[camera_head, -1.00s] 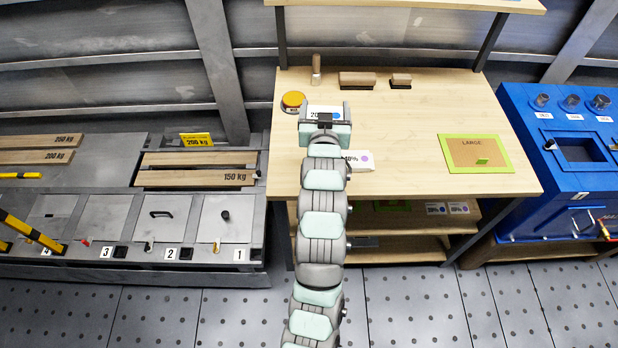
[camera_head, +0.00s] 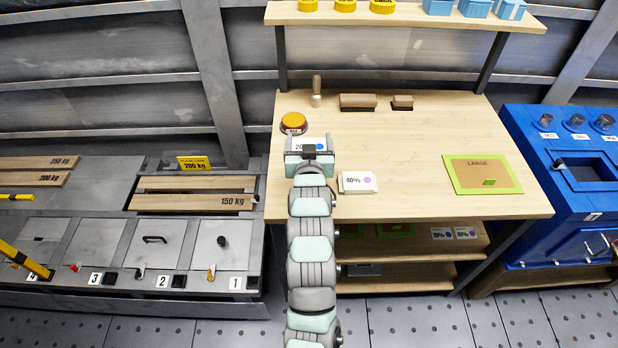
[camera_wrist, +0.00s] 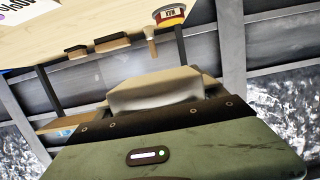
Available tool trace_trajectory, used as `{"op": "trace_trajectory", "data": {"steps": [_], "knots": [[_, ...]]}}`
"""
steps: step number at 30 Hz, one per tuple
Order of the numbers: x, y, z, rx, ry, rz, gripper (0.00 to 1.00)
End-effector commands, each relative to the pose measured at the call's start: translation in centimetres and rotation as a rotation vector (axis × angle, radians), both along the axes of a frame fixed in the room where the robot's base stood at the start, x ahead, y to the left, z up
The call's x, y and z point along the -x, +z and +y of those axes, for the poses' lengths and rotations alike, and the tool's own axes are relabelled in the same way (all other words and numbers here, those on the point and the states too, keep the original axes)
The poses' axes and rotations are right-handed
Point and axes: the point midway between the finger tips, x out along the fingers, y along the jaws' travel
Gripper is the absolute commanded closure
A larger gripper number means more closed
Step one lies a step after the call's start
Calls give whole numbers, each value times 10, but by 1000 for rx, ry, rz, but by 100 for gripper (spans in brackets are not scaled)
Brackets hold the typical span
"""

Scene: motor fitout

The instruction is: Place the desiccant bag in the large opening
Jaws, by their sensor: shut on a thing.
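My gripper (camera_head: 310,150) is shut on a white desiccant bag (camera_head: 302,145) marked "20" with a blue dot, over the left part of the wooden bench (camera_head: 420,130). The wrist view shows a pale bag (camera_wrist: 155,92) between the jaws. Another white bag (camera_head: 357,182), marked "40%" with a purple dot, lies on the bench right of my gripper. A green-bordered board (camera_head: 482,174) marked "LARGE" lies at the bench's right. The blue machine (camera_head: 530,140) at the right has a dark rectangular opening (camera_head: 590,168), apart from my gripper.
More white bags (camera_head: 454,233) sit on the lower shelf. Yellow and blue containers (camera_head: 382,6) stand on the top shelf. Bench space between the 40% bag and the LARGE board is clear.

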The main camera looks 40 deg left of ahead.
Motion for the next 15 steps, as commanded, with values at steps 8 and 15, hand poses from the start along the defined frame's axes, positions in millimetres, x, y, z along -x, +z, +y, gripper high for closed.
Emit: {"op": "trace_trajectory", "data": {"steps": [8, 15], "knots": [[0, -72, 0, 2, -1, 1, 66], [0, -90, 1, -3, 0, -3, 66]]}}
